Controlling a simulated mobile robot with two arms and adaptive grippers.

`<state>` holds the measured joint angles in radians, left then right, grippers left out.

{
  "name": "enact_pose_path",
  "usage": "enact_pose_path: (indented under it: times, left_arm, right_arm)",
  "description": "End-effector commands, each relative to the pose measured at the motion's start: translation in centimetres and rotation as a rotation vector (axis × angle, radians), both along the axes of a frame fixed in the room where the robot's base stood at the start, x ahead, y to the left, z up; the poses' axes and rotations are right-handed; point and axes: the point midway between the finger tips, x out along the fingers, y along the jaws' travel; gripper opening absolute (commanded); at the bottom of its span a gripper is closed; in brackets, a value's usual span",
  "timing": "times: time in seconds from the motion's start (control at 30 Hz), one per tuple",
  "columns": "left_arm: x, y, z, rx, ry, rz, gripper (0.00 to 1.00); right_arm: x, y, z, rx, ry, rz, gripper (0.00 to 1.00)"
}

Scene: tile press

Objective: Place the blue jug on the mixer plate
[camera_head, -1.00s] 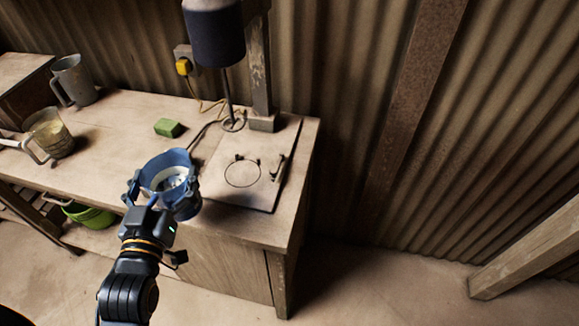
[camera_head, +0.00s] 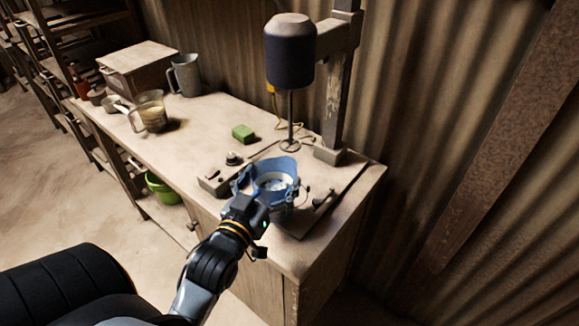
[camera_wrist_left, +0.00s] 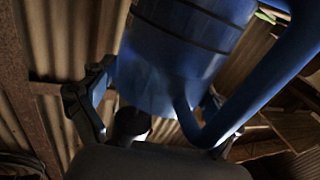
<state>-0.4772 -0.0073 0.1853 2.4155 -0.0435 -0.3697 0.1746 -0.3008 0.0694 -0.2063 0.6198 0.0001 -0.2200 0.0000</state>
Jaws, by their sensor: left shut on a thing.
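The blue jug (camera_head: 284,196) is upright at the front right of the bench, with white contents inside. My left gripper (camera_head: 262,203) is shut on it from the near side. In the left wrist view the jug (camera_wrist_left: 170,65) and its handle fill the upper middle, between the fingers (camera_wrist_left: 150,112). The mixer plate (camera_head: 322,214) is the flat board below the mixer head (camera_head: 290,52) and whisk. The jug overlaps the plate's left part in the head view and hides some of it. I cannot tell whether they touch. My right gripper is not in view.
A control box with a knob (camera_head: 214,186) lies left of the jug. A green sponge (camera_head: 243,132), a glass jug (camera_head: 152,112) and a grey metal jug (camera_head: 187,75) stand farther back. The mixer post (camera_head: 333,110) rises behind the plate. The bench's middle is mostly clear.

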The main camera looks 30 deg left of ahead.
Motion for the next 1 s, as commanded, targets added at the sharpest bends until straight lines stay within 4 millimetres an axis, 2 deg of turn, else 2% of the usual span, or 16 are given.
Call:
enact_pose_path:
  times: [0.03,0.2,0.4,0.53,0.8,1.0]
  left_arm:
    - [1.3,0.2,0.7,0.002,-0.008,-0.001,0.27]
    - [5.4,1.0,0.7,0.002,-0.007,-0.001,0.27]
    - [8.2,1.5,0.4,0.002,-0.005,-0.001,0.27]
    - [8.7,1.6,0.0,0.001,-0.002,-0.001,0.27]
    - [8.6,1.6,-3.1,0.000,-0.002,-0.001,0.27]
    - [8.6,1.6,-3.3,0.001,-0.004,-0.001,0.27]
  right_arm:
    - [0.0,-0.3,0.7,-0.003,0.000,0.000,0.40]
    - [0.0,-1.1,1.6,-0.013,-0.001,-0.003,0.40]
    - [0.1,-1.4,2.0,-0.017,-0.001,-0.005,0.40]
    - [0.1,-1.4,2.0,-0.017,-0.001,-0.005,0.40]
    - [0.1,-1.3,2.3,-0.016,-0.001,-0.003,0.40]
    - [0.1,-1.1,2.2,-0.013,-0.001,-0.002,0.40]
